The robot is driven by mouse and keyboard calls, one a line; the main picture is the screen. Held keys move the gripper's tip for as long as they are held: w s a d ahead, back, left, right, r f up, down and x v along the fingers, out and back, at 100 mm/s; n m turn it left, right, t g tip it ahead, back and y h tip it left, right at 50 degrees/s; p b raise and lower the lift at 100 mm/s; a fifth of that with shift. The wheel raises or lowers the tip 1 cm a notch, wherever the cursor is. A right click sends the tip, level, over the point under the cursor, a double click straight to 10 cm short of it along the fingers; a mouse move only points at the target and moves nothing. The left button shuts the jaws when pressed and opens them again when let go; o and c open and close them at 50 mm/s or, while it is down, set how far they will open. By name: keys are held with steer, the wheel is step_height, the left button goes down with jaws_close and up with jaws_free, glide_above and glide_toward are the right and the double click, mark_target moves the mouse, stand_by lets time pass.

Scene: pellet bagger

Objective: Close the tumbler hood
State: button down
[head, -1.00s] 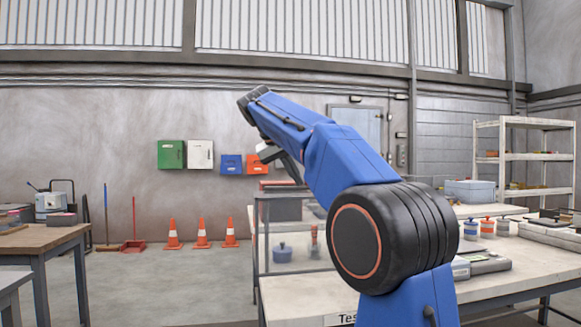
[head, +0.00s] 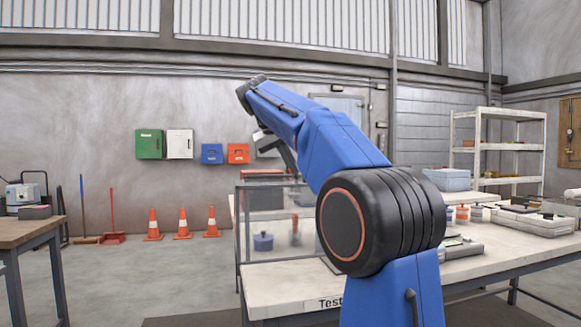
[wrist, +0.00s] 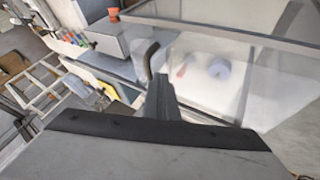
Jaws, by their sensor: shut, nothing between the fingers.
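The clear-walled tumbler hood (head: 280,222) with a grey frame stands at the left end of the white bench, partly behind my arm. A blue lidded pot shows through its wall. The wrist view shows clear panels and a dark frame rail (wrist: 225,38) on the right, with the blue pot and a small red thing behind them. I cannot tell how far the hood is open. My gripper (wrist: 160,84) is shut and empty, with its dark fingers in front of the clear panels. Whether it touches the hood is unclear. In the head view my arm hides much of that area.
The white bench (head: 285,285) carries trays and small pots to the right. A white shelf rack (head: 497,150) stands behind it. A wooden table (head: 30,232) is at the left. Traffic cones (head: 182,224) stand by the wall. Open floor lies between the table and bench.

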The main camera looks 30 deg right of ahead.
steer(key=s+d, duration=0.4)
steer(key=d, duration=1)
steer(key=s+d, duration=0.4)
steer(key=d, duration=1.1)
steer(key=shift+s, duration=0.2)
steer(key=shift+d, duration=0.1)
